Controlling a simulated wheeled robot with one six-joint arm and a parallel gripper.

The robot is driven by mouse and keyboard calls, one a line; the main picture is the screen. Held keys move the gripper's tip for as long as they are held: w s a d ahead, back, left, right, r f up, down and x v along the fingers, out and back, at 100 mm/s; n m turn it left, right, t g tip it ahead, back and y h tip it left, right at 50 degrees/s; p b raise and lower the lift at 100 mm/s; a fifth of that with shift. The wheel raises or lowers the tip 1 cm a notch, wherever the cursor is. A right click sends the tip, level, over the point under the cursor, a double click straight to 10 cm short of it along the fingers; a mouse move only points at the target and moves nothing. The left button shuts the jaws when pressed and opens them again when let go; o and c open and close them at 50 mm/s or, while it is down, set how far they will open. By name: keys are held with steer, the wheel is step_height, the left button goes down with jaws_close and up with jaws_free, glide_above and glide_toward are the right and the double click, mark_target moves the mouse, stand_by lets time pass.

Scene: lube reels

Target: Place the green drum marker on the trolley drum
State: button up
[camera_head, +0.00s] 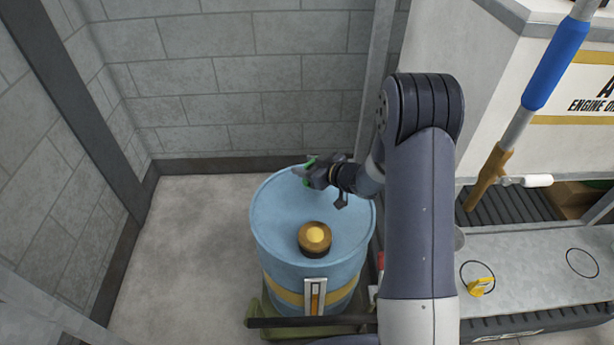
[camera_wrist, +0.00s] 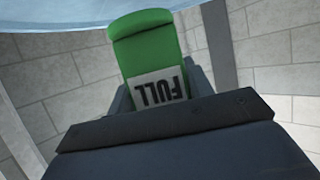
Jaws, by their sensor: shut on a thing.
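The green drum marker (camera_head: 308,171) is held in my gripper (camera_head: 314,174) above the far part of the blue trolley drum's top (camera_head: 275,215). In the wrist view the marker (camera_wrist: 150,48) is green with a white label reading "FULL", upside down in the picture. My gripper (camera_wrist: 150,92) is shut on it there. A strip of the drum's blue top (camera_wrist: 60,8) shows at the upper edge of the wrist view. I cannot tell whether the marker touches the drum.
A brown and gold cap (camera_head: 314,238) stands on the drum top. The drum rests on a green trolley base (camera_head: 280,328). Block walls (camera_head: 230,80) stand behind. At right are a bench (camera_head: 535,265) with a yellow item (camera_head: 481,286) and a blue-handled nozzle (camera_head: 556,65).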

steer(key=shift+f, duration=1.85)
steer(key=shift+f, duration=0.1)
steer(key=shift+f+b, duration=0.15)
steer(key=shift+b, duration=0.25)
steer(key=o, duration=1)
steer(key=shift+c, duration=0.2)
steer(key=shift+r, duration=0.25)
steer(key=shift+s+d+r, duration=0.15)
steer(key=shift+s+d, duration=0.05)
steer(key=p+v, duration=0.1)
steer(key=v, duration=1)
